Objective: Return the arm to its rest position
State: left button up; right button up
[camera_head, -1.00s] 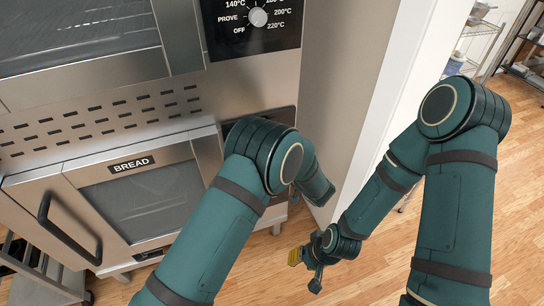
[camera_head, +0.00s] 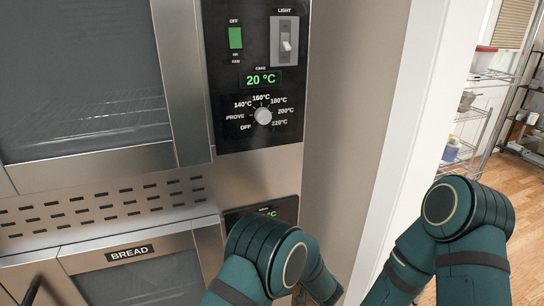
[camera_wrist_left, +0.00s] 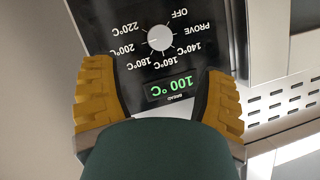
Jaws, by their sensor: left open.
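My left arm (camera_head: 268,255) is bent in front of the bread oven in the head view, and its gripper is hidden there. In the left wrist view my left gripper (camera_wrist_left: 160,72) has its two yellow fingers spread apart with nothing between them. Whether the fingers touch the panel cannot be told. My right arm (camera_head: 462,235) is folded at the lower right; its gripper is out of the picture.
The upper oven's cake panel (camera_head: 262,85) shows 20 °C. The bread oven's door (camera_head: 145,280) is at the lower left. A pale wall edge (camera_head: 395,140) stands right of the ovens. Wire shelving (camera_head: 480,120) stands farther back on the right, with open floor (camera_head: 525,200) near it.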

pick_arm(q)
jog(key=s+a+f+g+h, duration=0.45)
jog(key=a+f, duration=0.35)
jog(key=a, duration=0.3)
jog(key=s+a+g+h, duration=0.2)
jog(key=s+g+h, duration=0.1)
jog(key=s, duration=0.8)
jog(key=s+a+f+n+g+h, duration=0.1)
jog(key=s+a+g+h, duration=0.1)
jog(key=s, duration=1)
jog(key=shift+a+f+g+h, duration=0.25)
jog(key=shift+g+h, duration=0.3)
jog(key=shift+g, duration=0.1)
jog(key=shift+w, duration=0.1)
